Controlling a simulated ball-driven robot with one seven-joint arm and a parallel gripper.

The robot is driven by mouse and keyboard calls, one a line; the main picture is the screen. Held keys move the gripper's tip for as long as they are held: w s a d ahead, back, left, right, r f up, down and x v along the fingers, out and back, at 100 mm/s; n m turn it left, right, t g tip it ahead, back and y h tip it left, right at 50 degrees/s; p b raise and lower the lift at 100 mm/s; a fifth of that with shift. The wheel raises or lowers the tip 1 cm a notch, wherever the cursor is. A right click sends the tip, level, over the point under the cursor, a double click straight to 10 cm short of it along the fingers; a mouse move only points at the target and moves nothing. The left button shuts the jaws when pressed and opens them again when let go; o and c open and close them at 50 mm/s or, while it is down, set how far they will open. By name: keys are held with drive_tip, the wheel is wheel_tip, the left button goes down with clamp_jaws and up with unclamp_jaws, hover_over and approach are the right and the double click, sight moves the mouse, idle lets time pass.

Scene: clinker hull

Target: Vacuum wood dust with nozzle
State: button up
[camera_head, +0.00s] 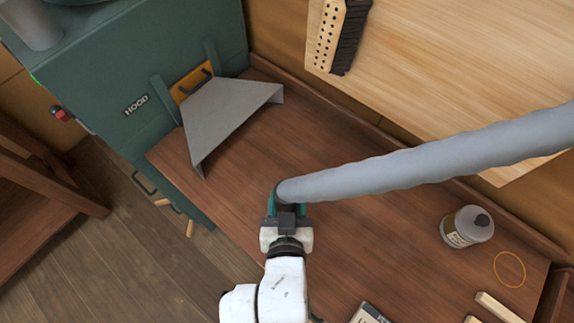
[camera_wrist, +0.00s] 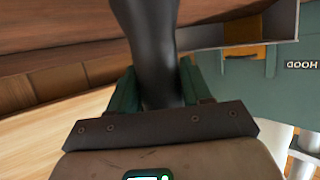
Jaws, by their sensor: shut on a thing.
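My gripper (camera_head: 278,205) is shut on the dark nozzle (camera_wrist: 152,40) at the end of a thick grey hose (camera_head: 430,163). It is over the brown wooden bench top (camera_head: 330,235), near the bench's front edge in the head view. In the wrist view, the green fingers (camera_wrist: 158,90) are on both sides of the nozzle. The nozzle is mostly hidden behind my gripper and the hose in the head view. I cannot make out any wood dust on the bench. A thin orange ring (camera_head: 509,269) marks the bench's right end.
A grey sheet-metal hood (camera_head: 228,108) stands at the bench's left end, by a green cabinet (camera_head: 115,65) labelled HOOD. A jar (camera_head: 466,227) and pale wood strips (camera_head: 499,307) are at right. A brush (camera_head: 348,38) hangs behind. The hose crosses above the bench's right half.

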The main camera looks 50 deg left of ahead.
sight(286, 191)
wheel_tip(286, 191, up, 4)
drive_tip(key=p, duration=0.3)
drive_tip(key=shift+f, duration=0.25)
drive_tip(key=shift+r, duration=2.25)
